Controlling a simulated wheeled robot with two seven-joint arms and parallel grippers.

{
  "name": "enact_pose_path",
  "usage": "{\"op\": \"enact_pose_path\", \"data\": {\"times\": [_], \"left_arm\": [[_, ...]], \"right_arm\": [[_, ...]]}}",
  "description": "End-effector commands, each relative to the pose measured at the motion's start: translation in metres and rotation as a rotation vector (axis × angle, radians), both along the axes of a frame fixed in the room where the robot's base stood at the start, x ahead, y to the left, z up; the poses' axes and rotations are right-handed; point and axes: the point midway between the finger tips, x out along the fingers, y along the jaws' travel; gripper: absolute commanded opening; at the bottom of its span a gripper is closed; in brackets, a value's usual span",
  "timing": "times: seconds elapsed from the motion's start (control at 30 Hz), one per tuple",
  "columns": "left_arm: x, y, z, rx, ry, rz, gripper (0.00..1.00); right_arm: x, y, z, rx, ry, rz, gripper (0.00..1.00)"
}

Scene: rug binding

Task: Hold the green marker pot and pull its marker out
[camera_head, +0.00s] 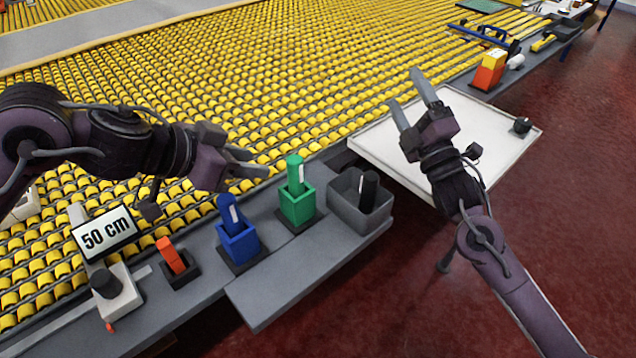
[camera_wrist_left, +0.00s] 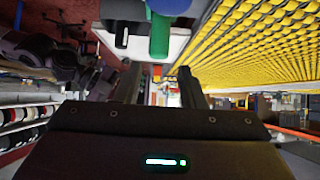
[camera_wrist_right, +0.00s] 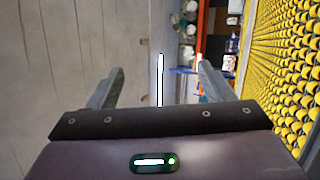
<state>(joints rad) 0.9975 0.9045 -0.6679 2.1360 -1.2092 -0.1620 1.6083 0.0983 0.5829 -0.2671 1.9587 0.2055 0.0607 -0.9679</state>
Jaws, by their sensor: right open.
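The green marker pot (camera_head: 298,207) is a square green holder on a dark base on the grey ledge. Its green marker (camera_head: 295,173) stands upright in it, with a pale label. The marker also shows at the top of the left wrist view (camera_wrist_left: 160,36), beyond the fingers. My left gripper (camera_head: 260,164) is open and empty, to the left of the marker at about its upper height in the picture, apart from it. My right gripper (camera_head: 408,98) is open and empty above the white tray, up and right of the pot.
A blue pot (camera_head: 238,246) with a blue marker stands left of the green pot. A grey bin (camera_head: 346,205) holding a black marker stands close on its right. An orange marker (camera_head: 170,256) and a 50 cm sign (camera_head: 106,233) are further left.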

Motion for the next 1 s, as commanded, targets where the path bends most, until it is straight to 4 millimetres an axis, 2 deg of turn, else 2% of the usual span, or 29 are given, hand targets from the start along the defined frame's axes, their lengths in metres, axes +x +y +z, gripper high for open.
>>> {"op": "enact_pose_path", "data": {"times": [0.03,0.2,0.4,0.5,0.7,1.0], "left_arm": [[0.000,0.000,0.000,0.000,0.000,0.000,0.36],[0.000,0.000,0.000,0.000,0.000,0.000,0.36],[0.000,0.000,0.000,0.000,0.000,0.000,0.36],[0.000,0.000,0.000,0.000,0.000,0.000,0.36],[0.000,0.000,0.000,0.000,0.000,0.000,0.36],[0.000,0.000,0.000,0.000,0.000,0.000,0.36]], "right_arm": [[-0.004,0.020,-0.002,-0.114,-0.013,-0.010,0.75],[-0.023,0.077,-0.020,-0.513,-0.072,-0.058,0.75],[-0.054,0.130,-0.051,-0.979,-0.183,-0.088,0.75],[-0.070,0.148,-0.067,-1.182,-0.249,-0.094,0.75],[-0.094,0.168,-0.092,-1.459,-0.356,-0.093,0.75],[-0.103,0.173,-0.115,-1.557,-0.396,-0.091,0.75]]}}
